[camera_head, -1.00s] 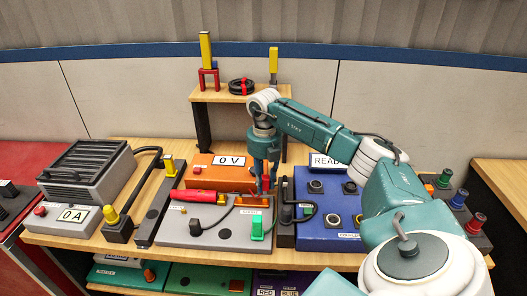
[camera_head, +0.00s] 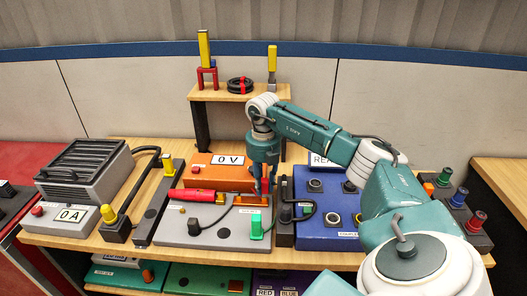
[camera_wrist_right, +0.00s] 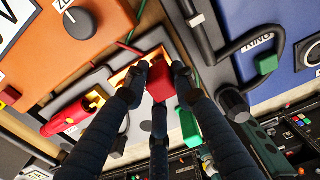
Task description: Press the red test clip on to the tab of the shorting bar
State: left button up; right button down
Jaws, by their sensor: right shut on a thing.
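My right gripper (camera_head: 264,190) points down over the copper end of the shorting bar (camera_head: 252,199), on the grey unit. In the right wrist view its fingers (camera_wrist_right: 160,72) are closed on a red block that looks like the red test clip (camera_wrist_right: 160,88). The clip is at or just above the copper part (camera_wrist_right: 120,78); I cannot tell whether it is seated on the tab. The bar's red handle (camera_head: 190,195) lies to the left. The head view mostly hides the clip behind the fingers. My left gripper is not in view.
An orange unit (camera_head: 215,173) marked 0 V stands behind. A blue panel (camera_head: 325,232) is to the right. A thin red wire (camera_wrist_right: 128,47) runs near the fingers. A small raised shelf (camera_head: 230,93) is behind.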

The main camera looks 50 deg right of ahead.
jog(key=shift+f+b, duration=0.5)
jog(key=shift+f, duration=0.45)
jog(key=shift+f, duration=0.3)
jog(key=c, duration=1.4)
grip_release()
jog(key=shift+o, duration=0.2)
jog(key=shift+r, duration=0.2)
notch_tip(320, 180, up, 11)
jog(key=shift+r, duration=0.65)
notch_tip(320, 180, up, 3)
jog(key=p, duration=0.4)
jog(key=shift+r, duration=0.2)
